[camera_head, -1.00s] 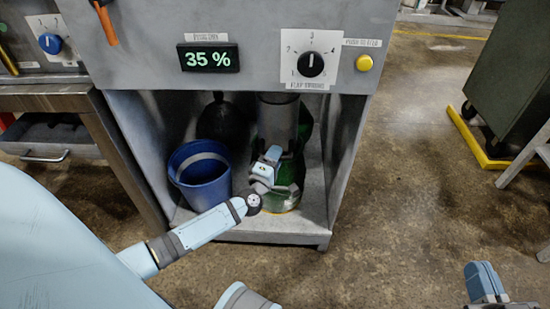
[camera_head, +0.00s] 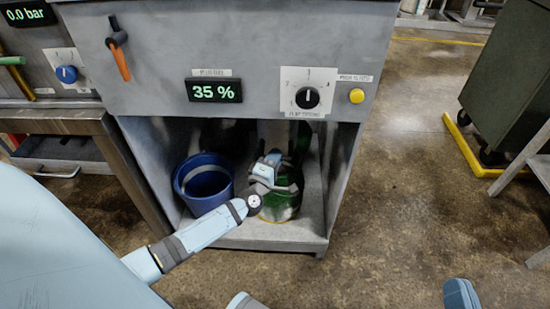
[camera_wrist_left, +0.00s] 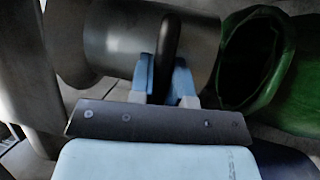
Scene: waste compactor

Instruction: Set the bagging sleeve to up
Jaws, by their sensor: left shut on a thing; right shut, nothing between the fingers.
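The bagging sleeve (camera_head: 268,133) is a grey cylinder hanging inside the open compartment under the compactor panel. In the left wrist view the sleeve (camera_wrist_left: 112,42) lies across the top, with a dark handle (camera_wrist_left: 168,42) on its side. My left gripper (camera_head: 270,163) is at the sleeve's front. In the left wrist view my left gripper (camera_wrist_left: 166,78) has its blue fingers shut around the handle. The sleeve's upper end is hidden behind the panel in the head view. Part of my right gripper (camera_head: 460,295) shows at the bottom right edge; its fingertips are not clearly visible.
A green bag or container (camera_head: 280,205) stands below the sleeve; its open mouth (camera_wrist_left: 250,60) is beside the sleeve in the wrist view. A blue bucket (camera_head: 204,185) stands left of my gripper. Compartment walls (camera_head: 342,165) enclose both sides.

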